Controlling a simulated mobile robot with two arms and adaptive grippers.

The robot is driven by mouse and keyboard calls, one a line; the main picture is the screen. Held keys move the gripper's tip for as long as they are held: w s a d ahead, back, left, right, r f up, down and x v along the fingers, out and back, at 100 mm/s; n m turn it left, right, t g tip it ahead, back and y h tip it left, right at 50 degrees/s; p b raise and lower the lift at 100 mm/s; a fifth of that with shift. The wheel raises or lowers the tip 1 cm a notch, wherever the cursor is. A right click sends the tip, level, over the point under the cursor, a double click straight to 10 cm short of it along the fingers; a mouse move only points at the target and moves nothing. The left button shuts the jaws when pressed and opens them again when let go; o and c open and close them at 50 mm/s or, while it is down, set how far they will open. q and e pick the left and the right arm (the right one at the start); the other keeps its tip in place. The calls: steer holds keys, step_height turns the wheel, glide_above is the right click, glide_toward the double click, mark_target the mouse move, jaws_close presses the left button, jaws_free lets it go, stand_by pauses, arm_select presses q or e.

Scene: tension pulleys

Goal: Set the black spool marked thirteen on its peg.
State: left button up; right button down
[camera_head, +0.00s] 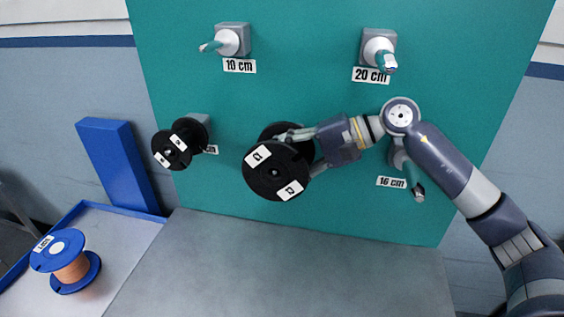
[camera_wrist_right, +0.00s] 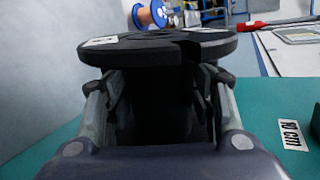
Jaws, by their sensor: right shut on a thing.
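A large black spool (camera_head: 262,180) with two white labels on its front flange is in front of the green board, between the left and right lower pegs. Its label marks are too small to read. My right gripper (camera_head: 299,152) comes from the right and is shut on this spool behind its front flange. In the right wrist view, the flange (camera_wrist_right: 150,47) spans above both fingers (camera_wrist_right: 160,105). No peg or size label shows behind the spool; that patch of board is hidden. Whether the spool touches a peg cannot be told. My left gripper is not in view.
The green board (camera_head: 300,50) has free pegs marked 10 cm (camera_head: 228,42), 20 cm (camera_head: 380,55) and 16 cm (camera_head: 412,180). A smaller black spool (camera_head: 172,149) is at a left peg. A blue spool (camera_head: 70,262) stands in a tray (camera_head: 125,226). The grey tabletop (camera_head: 270,270) is clear.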

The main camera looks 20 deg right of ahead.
steer(key=shift+w+d+f+b, duration=0.1)
steer(key=shift+w+d+b, duration=0.3)
steer(key=shift+w, duration=0.25)
steer(key=shift+w+d, duration=0.1)
steer(key=shift+d, duration=0.05)
stand_by(0.5)
steer(key=c, duration=0.6)
jaws_free()
steer(key=shift+w, duration=0.1)
steer(key=shift+c, duration=0.2)
steer(key=shift+w+d, duration=0.1)
steer(key=shift+o, duration=1.3)
steer(key=shift+s, duration=0.2)
